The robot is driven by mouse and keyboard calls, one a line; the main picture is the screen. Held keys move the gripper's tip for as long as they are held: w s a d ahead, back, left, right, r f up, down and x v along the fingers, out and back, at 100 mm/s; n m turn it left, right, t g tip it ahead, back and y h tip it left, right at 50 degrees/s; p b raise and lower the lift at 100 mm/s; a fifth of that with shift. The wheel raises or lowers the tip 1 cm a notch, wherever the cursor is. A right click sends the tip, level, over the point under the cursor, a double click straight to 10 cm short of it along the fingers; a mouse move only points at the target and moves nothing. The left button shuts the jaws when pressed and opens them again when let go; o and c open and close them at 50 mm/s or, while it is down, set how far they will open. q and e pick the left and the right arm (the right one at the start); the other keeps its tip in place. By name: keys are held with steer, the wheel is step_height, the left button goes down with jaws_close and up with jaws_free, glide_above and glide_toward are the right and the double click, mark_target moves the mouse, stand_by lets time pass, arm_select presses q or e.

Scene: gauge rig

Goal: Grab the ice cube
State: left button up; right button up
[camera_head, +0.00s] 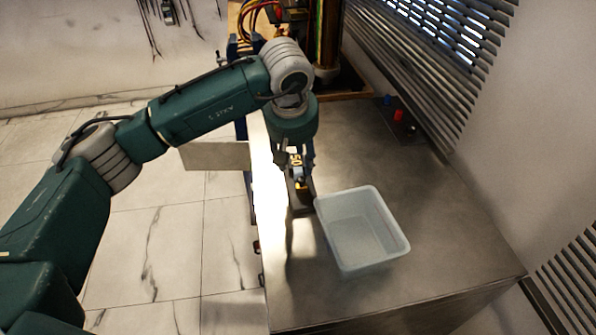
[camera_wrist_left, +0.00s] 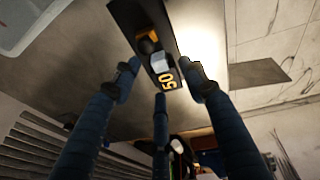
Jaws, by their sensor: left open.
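A pale, cube-shaped piece that looks like the ice cube (camera_wrist_left: 160,62) sits on a dark narrow plate (camera_wrist_left: 128,17) marked with a yellow "50" in the left wrist view. A small orange-and-dark item (camera_wrist_left: 148,40) lies beside it. My left gripper (camera_wrist_left: 162,82) is open, with its blue fingers spread around the near end of the plate; the cube lies just beyond the fingertips, with no clear contact. In the head view my left gripper (camera_head: 300,172) points down over the plate, left of the bin, and mostly hides the cube. My right gripper is in neither view.
A translucent white bin (camera_head: 405,245) stands on the metal table (camera_head: 450,240), close to the right of my left gripper. Small red and dark items (camera_head: 398,115) lie at the back. A slatted wall panel (camera_head: 430,70) borders the right. The table's front right is clear.

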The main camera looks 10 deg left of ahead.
mark_target(297, 171)
arm_select(q)
steer(key=p+x, duration=0.1)
steer(key=x, duration=0.2)
steer(key=shift+w+f, duration=0.2)
steer(key=shift+f, duration=0.15)
steer(key=shift+w+f, duration=0.15)
steer(key=shift+f, duration=0.3)
steer(key=c, duration=0.7)
steer(key=shift+s, duration=0.2)
steer(key=shift+c, duration=1)
steer(key=shift+f, duration=0.1)
